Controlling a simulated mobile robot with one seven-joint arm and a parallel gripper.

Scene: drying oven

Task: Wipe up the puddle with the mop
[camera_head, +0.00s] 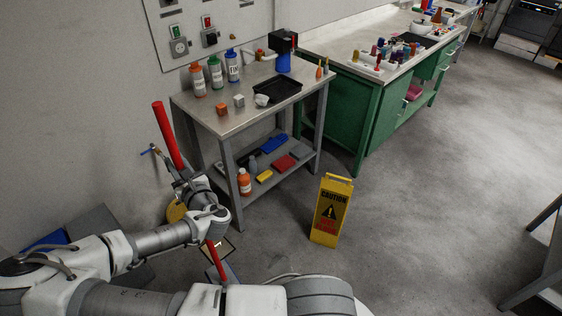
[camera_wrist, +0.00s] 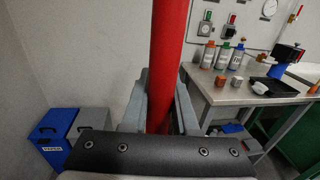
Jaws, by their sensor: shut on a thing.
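The mop's red handle (camera_head: 168,135) rises at a slant on the left in the head view. It also stands upright through the middle of the wrist view (camera_wrist: 170,60). My gripper (camera_head: 180,175) is shut on this handle; in the wrist view its fingers (camera_wrist: 160,108) lie on both sides of it. A lower length of red handle shows below my arm, but the mop head is mostly hidden by my arm. I cannot make out a clear puddle edge; the grey floor has darker patches around the yellow caution sign (camera_head: 329,211).
A grey metal table (camera_head: 235,113) with bottles and a black tray stands just right of the handle. A green bench (camera_head: 342,117) is behind it. Blue and grey bins (camera_wrist: 52,135) stand by the left wall. Open floor (camera_head: 430,200) lies right of the sign.

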